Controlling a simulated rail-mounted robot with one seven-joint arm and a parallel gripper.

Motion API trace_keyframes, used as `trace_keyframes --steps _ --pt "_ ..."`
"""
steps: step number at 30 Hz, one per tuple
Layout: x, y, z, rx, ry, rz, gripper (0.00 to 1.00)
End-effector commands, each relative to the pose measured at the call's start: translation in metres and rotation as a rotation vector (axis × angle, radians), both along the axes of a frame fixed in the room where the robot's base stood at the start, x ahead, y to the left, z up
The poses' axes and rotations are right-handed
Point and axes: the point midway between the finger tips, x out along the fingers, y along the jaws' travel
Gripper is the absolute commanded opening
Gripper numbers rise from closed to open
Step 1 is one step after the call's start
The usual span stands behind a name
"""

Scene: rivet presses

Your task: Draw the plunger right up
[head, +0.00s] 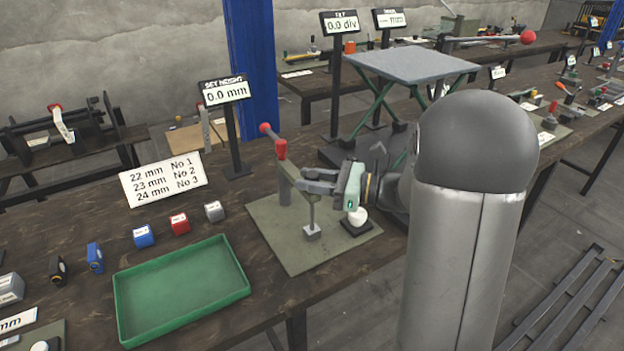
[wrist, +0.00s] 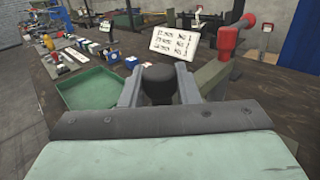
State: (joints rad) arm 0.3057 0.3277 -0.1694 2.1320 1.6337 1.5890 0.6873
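The press stands on a grey-green base plate (head: 284,247), with an upright post and a red-handled lever (head: 281,149) beside my gripper. Its plunger (head: 311,213) is a thin upright grey rod, with a small grey block (head: 312,232) at its foot. In the wrist view a dark round plunger knob (wrist: 157,82) sits between the two fingers of my gripper (wrist: 157,88). The fingers look closed on the knob, with no clear gap on either side. In the head view my gripper (head: 315,183) reaches in from the right at the rod's top; the knob is hidden there.
A white ball on a dark square base (head: 357,222) stands just right of the plunger. A green tray (head: 180,290) lies to the left, with several small coloured blocks behind it. A display (head: 226,92) reads 0.0 mm. A sheet (head: 163,179) lists sizes.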

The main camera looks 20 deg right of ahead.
Motion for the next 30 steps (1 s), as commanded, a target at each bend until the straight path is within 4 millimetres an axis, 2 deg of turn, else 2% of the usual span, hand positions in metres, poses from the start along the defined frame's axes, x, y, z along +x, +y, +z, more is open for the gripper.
trace_keyframes --steps 4,7,16,26,27,29,30 --pt "0.000 0.000 0.001 0.000 0.000 0.000 0.00" --pt "0.000 0.000 0.010 0.000 0.000 0.000 0.00" --pt "0.000 -0.001 0.067 0.001 -0.002 -0.001 0.00" --pt "0.001 -0.001 0.072 0.004 -0.010 -0.001 0.00" --pt "0.001 -0.001 0.072 0.004 -0.011 0.000 0.34" --pt "0.001 0.000 0.072 0.003 -0.011 0.001 0.48" --pt "0.001 0.000 0.072 0.003 -0.010 0.001 0.48"
